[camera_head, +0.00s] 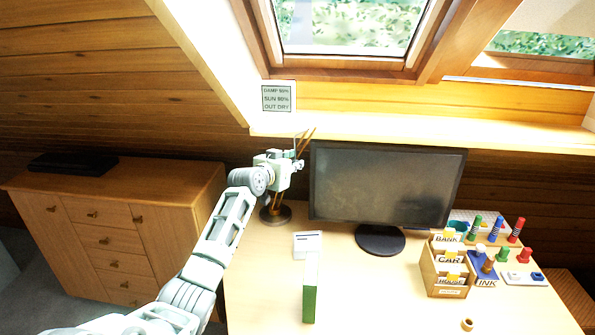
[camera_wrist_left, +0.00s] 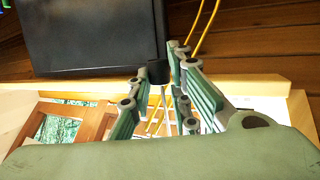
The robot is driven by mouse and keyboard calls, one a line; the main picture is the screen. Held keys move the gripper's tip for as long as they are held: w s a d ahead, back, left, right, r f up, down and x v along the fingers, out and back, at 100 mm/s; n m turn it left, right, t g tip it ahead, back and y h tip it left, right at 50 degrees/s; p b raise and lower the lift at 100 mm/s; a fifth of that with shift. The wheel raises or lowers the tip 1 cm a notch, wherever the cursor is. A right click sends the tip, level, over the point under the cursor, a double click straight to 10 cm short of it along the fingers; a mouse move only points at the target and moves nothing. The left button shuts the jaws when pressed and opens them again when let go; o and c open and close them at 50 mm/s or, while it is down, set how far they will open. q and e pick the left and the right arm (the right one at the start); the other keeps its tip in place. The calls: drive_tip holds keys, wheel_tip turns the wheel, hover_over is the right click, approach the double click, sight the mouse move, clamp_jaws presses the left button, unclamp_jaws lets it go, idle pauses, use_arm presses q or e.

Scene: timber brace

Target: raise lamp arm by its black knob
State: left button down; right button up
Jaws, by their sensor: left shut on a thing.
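The lamp stands on a round dark base (camera_head: 275,214) on the desk, left of the monitor. Its thin brown arm rods (camera_head: 307,142) rise beside my left gripper (camera_head: 299,158); they show yellow in the left wrist view (camera_wrist_left: 207,22). The black knob (camera_wrist_left: 157,72) sits between the fingertips of my left gripper (camera_wrist_left: 160,66) in the left wrist view. The gripper is shut on it. In the head view the knob is hidden or too small to tell, and my gripper covers part of the lamp. My right gripper is not in view.
The monitor (camera_head: 388,183) stands close to the right of the gripper. A white box (camera_head: 307,243) and a green-and-white upright item (camera_head: 310,290) stand in front. A wooden card box (camera_head: 447,270) and coloured pegs are at the right. The sloped wall and window (camera_head: 347,27) rise behind.

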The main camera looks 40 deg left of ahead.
use_arm(q)
drive_tip(key=shift+a+r, duration=0.3)
drive_tip(key=shift+r, duration=0.15)
drive_tip(key=c, duration=1.9)
unclamp_jaws()
drive_tip(key=shift+c, duration=0.2)
drive_tip(key=shift+o, duration=1.4)
drive_tip(key=shift+s+a+f, duration=0.1)
drive_tip(key=shift+a+f, duration=0.05)
drive_tip(key=shift+f, duration=0.05)
drive_tip(key=v, duration=1.2)
drive_tip(key=shift+f, duration=0.1)
